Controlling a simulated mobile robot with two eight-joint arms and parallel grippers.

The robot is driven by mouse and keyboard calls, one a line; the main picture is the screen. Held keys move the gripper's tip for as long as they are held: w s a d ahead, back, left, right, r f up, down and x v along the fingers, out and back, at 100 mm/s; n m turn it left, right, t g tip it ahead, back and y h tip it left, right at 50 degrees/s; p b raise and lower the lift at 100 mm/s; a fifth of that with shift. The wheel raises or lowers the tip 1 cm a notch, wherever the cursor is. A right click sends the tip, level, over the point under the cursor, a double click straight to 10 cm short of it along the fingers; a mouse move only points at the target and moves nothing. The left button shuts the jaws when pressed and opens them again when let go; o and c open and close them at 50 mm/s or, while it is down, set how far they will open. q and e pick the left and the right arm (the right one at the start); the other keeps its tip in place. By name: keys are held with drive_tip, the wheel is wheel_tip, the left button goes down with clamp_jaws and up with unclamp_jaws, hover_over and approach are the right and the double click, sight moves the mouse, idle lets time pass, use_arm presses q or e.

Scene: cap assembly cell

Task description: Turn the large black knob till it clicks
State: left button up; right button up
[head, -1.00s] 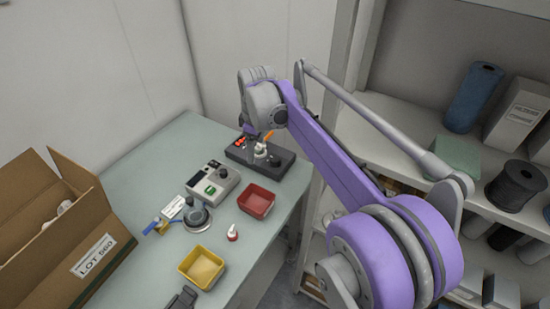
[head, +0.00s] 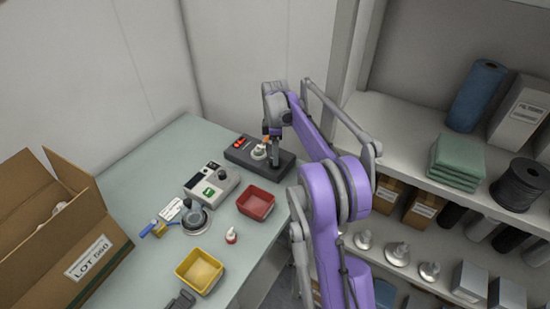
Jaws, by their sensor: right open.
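A dark round knob (head: 222,176) stands on the grey control box (head: 205,190) in the middle of the table. A long dark box (head: 240,153) stands behind it to the right, with red switches (head: 239,143) and a pale round part (head: 259,152) on top.
A red tray (head: 256,216), a yellow tray (head: 186,285), a small red-and-white bottle (head: 231,236) and a round metal device (head: 195,220) stand on the table (head: 160,170). An open cardboard box (head: 108,262) is at left. Shelves (head: 400,130) with goods stand at right.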

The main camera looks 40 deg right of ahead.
use_arm(q)
drive_tip(key=shift+f, duration=0.1)
use_arm(e)
drive_tip(key=shift+f, duration=1.55)
drive_tip(key=shift+c, duration=0.2)
clamp_jaws()
